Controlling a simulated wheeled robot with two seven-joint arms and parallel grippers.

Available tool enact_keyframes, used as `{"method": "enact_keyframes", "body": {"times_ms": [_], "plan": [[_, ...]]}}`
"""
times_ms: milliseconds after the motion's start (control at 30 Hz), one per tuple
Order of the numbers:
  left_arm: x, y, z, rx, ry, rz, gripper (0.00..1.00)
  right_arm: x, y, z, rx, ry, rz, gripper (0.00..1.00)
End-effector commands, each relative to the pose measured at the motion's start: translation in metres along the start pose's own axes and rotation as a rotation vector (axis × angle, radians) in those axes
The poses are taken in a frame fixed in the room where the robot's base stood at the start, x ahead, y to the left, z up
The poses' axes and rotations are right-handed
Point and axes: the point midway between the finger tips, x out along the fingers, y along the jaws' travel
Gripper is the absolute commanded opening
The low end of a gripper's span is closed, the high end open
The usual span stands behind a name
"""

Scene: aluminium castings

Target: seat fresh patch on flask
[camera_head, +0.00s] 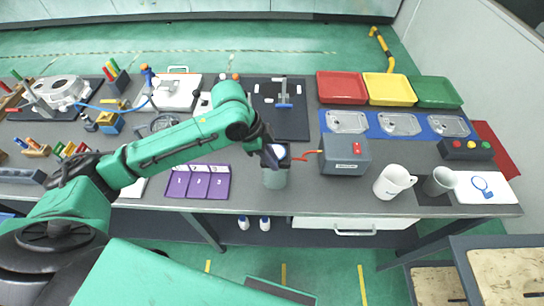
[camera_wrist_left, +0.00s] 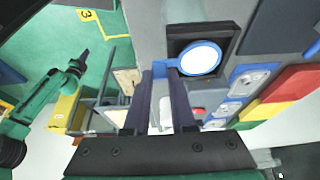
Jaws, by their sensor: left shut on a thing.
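The fresh patch is a white disc with a blue rim (camera_wrist_left: 200,58). In the wrist view my left gripper (camera_wrist_left: 165,70) is shut on its blue tab. The disc lies over part of a dark square top with a grey edge, which appears to be the flask (camera_wrist_left: 184,28). In the head view the flask (camera_head: 275,180) is a grey container at the table's front edge. My left gripper (camera_head: 270,156) is at its top, with the white patch (camera_head: 279,151) beside the fingers. I cannot tell whether patch and flask touch. My right gripper (camera_wrist_left: 76,66) appears small in the wrist view; its jaws are unclear.
A grey box with a red switch (camera_head: 346,155) stands right of the flask, a red lead between them. Purple numbered cards (camera_head: 198,182) lie to the left. A white mug (camera_head: 393,182) and a grey cup (camera_head: 440,181) stand right. A white card (camera_head: 503,190) shows a blue ring-and-handle shape.

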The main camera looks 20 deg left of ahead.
Motion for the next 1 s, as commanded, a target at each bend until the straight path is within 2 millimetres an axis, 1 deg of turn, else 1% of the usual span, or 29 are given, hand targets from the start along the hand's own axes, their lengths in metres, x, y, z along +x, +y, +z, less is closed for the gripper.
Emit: {"method": "enact_keyframes", "body": {"times_ms": [367, 400, 467, 500, 767, 833, 933, 1000], "plan": [[0.009, 0.0, 0.004, 0.001, 0.0, 0.0, 0.0, 0.005, 0.0, 0.001, 0.0, 0.0, 0.0, 0.0], [0.009, 0.0, 0.004, 0.001, 0.0, -0.001, 0.31, 0.004, 0.0, 0.001, 0.0, 0.0, 0.0, 0.0], [0.009, 0.0, 0.004, 0.001, 0.0, -0.001, 0.54, 0.004, 0.0, 0.001, 0.0, 0.0, 0.0, 0.0], [0.009, 0.0, 0.004, 0.001, 0.0, -0.001, 0.58, 0.004, 0.0, 0.001, 0.0, 0.0, 0.0, 0.0], [0.009, 0.0, 0.004, 0.001, 0.0, -0.001, 0.58, 0.004, 0.0, 0.001, 0.001, 0.0, 0.0, 0.0], [0.005, 0.0, 0.004, 0.001, 0.001, -0.001, 0.58, 0.005, 0.0, 0.001, 0.001, 0.0, 0.0, 0.0], [-0.008, -0.001, 0.004, 0.001, 0.001, -0.004, 0.58, 0.008, 0.0, 0.001, 0.001, -0.001, 0.0, 0.0], [-0.024, -0.001, 0.004, 0.004, 0.0, -0.007, 0.58, 0.012, 0.0, 0.001, 0.001, -0.001, 0.0, 0.0]]}}
